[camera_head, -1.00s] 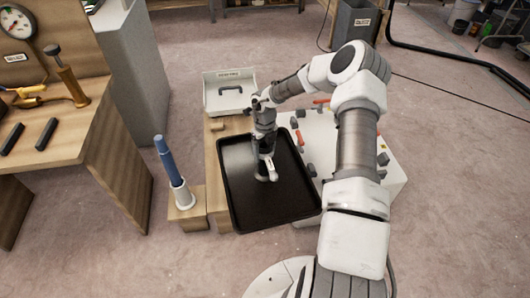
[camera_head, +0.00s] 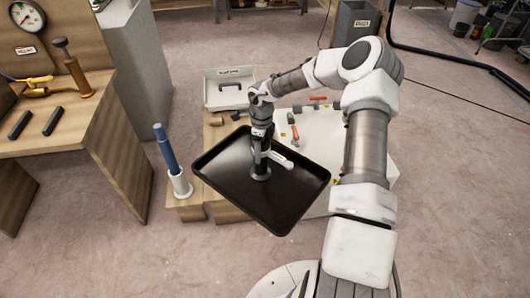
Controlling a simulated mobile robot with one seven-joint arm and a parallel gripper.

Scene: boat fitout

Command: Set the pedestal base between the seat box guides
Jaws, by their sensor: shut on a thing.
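A wide black rectangular tray-like piece with a raised rim (camera_head: 222,190), which seems to be the pedestal base, is turned diagonally above the wooden stand and the white box. A dark post with a round foot (camera_head: 261,172) stands at its middle, and a white lever-like part (camera_head: 281,162) juts out to the right. My gripper (camera_head: 262,142) is above the middle of the black piece, shut on the top of the post as far as I can see; its fingertips are hard to make out. The white box (camera_head: 352,127) is partly covered. I cannot clearly tell which parts are the seat box guides.
A blue rod in a white holder (camera_head: 172,165) stands close to the piece's left corner. Orange-handled tools (camera_head: 295,135) and grey blocks lie on the box. A wooden workbench (camera_head: 75,130) is at left.

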